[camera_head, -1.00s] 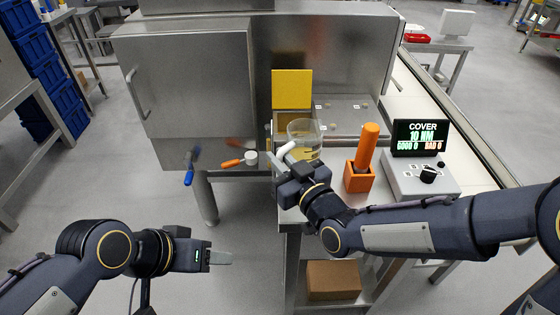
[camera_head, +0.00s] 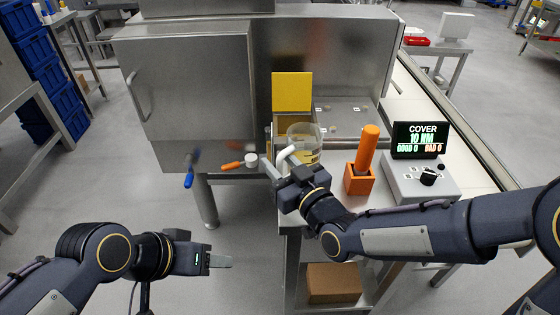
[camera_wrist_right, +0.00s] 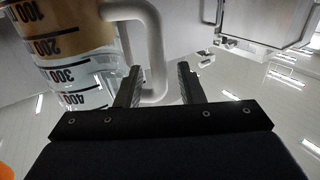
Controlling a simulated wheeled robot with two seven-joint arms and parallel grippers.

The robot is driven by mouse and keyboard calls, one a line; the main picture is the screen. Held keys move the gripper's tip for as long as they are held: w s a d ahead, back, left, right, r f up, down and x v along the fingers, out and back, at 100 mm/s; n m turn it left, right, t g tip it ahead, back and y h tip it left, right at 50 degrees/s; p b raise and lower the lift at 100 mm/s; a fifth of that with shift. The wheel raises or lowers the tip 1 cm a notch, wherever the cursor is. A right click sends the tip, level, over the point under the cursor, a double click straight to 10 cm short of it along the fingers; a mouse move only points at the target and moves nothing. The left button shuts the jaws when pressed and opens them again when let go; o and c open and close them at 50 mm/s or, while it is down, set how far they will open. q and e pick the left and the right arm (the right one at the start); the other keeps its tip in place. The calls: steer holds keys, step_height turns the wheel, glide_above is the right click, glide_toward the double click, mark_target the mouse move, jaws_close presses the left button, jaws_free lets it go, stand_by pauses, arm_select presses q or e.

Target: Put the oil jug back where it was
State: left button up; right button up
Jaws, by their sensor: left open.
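The oil jug (camera_head: 307,141) is a clear beaker with a white handle and yellowish oil inside. It appears to stand upright at the table's left edge, in front of the yellow-lidded box. My right gripper (camera_head: 286,167) is at the handle side. In the right wrist view, its open fingers (camera_wrist_right: 159,84) have a clear gap, with the white handle (camera_wrist_right: 153,50) between or just beyond them. The jug's marked wall (camera_wrist_right: 72,70) fills the upper left there. My left gripper (camera_head: 222,262) is open and empty over the floor at lower left.
An orange-handled tool (camera_head: 367,150) stands in an orange holder (camera_head: 359,181) right of the jug. A control box (camera_head: 420,178) with a display (camera_head: 421,139) is further right. The open yellow lid (camera_head: 292,91) rises behind.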

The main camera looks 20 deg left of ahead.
steer(key=shift+s+d, duration=0.2)
steer(key=shift+d, duration=0.05)
arm_select(q)
steer(key=shift+f+b, duration=0.45)
steer(key=shift+b, duration=0.35)
arm_select(e)
steer(key=v, duration=0.7)
steer(key=shift+w+d, duration=0.1)
steer(key=shift+d, duration=0.15)
steer(key=s+d+f+m+g+h, duration=0.1)
steer(key=d+f+m+h, duration=0.2)
steer(key=d, duration=0.7)
steer(key=s+d+m+g+h, duration=0.1)
steer(key=d+m+h, duration=0.3)
steer(key=d, duration=0.6)
steer(key=s+d+f+m+g+h, duration=0.1)
steer(key=s+d+m+g, duration=0.1)
steer(key=s, duration=0.5)
steer(key=s+d+f+m+g+h, duration=0.1)
steer(key=s+d+f+m+g, duration=0.1)
steer(key=s+d, duration=0.3)
steer(key=s, duration=0.2)
steer(key=shift+s+f+g, duration=0.3)
steer(key=shift+s, duration=0.05)
arm_select(q)
steer(key=shift+r, duration=0.1)
arm_select(e)
steer(key=shift+d+r, duration=0.1)
